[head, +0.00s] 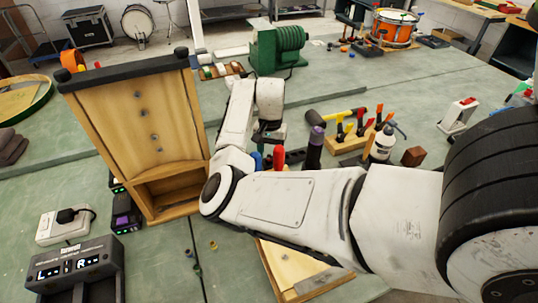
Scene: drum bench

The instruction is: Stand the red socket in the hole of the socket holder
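My gripper (268,133) points down near the middle of the bench, beyond my bent arm. Its fingers are small and dark, and I cannot tell whether they are open or hold anything. A red upright piece (279,157) stands just below it in the picture, with a blue piece (257,160) to its left. The red piece may be the red socket, but my forearm hides its lower part. I cannot make out the socket holder or its hole for certain.
A tall wooden cabinet (135,125) stands at left. A dark purple-topped cylinder (314,148) is right of the red piece. A wooden block (350,144) with several coloured handles, a hammer (335,117) and a white bottle (383,143) stand farther right. A green machine (278,48) is behind.

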